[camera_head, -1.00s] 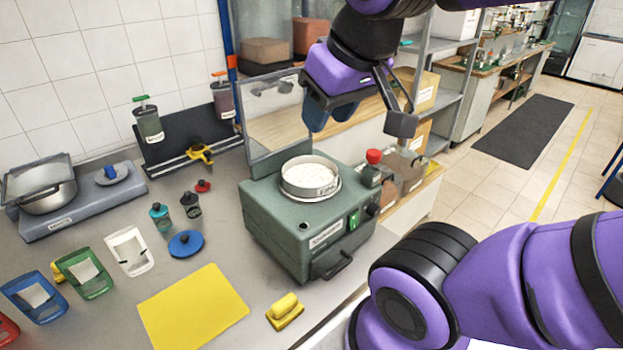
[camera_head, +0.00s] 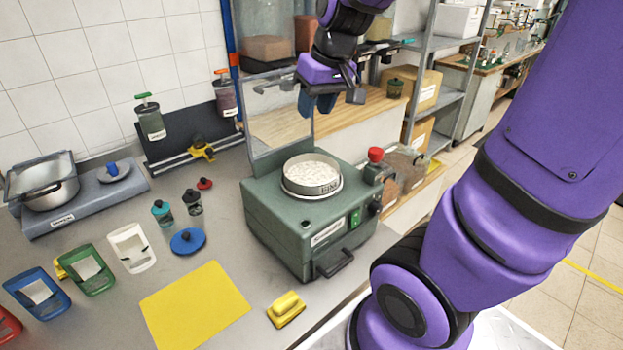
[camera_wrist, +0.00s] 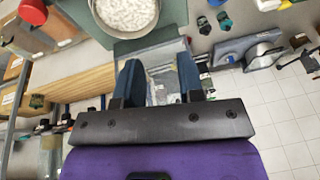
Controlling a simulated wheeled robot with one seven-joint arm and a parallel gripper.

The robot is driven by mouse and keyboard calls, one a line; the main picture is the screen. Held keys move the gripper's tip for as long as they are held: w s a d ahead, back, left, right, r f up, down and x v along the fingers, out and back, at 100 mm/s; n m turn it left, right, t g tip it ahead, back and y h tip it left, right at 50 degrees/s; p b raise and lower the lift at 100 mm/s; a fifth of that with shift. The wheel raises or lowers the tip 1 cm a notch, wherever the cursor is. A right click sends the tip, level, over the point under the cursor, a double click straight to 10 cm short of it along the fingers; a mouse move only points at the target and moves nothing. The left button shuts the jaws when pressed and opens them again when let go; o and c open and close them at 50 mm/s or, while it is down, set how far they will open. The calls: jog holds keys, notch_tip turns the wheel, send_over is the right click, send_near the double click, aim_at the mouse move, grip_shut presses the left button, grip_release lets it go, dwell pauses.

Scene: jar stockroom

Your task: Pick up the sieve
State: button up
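The sieve (camera_head: 312,188) is a round metal ring labelled FINE, full of pale grains. It sits flat on top of a green machine (camera_head: 275,230). In the wrist view the sieve (camera_wrist: 125,14) is at the top edge, partly cut off, with the machine's green top (camera_wrist: 150,45) below it. My gripper (camera_head: 317,103) is above and behind the sieve, apart from it, near the machine's upright clear panel. In the wrist view my gripper (camera_wrist: 160,82) has its two blue fingers spread with nothing between them.
The upright clear panel (camera_head: 280,115) stands at the machine's back edge. A red knob (camera_head: 375,154) rises at its right. Jars, coloured scoops, a yellow mat (camera_head: 195,305) and a yellow-handled block (camera_head: 286,308) lie on the bench. A wooden shelf (camera_head: 370,110) is behind.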

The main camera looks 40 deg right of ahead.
jog(key=w+d+f, duration=0.5)
jog(key=d+f, duration=0.1)
jog(key=m+g+h, duration=0.1)
jog(key=g, duration=0.1)
send_near(334, 162)
jog(key=f, duration=0.7)
jog(key=w+f, duration=0.1)
jog(key=f, duration=0.2)
jog(key=shift+w+f, duration=0.1)
jog(key=shift+f, duration=0.05)
grip_shut()
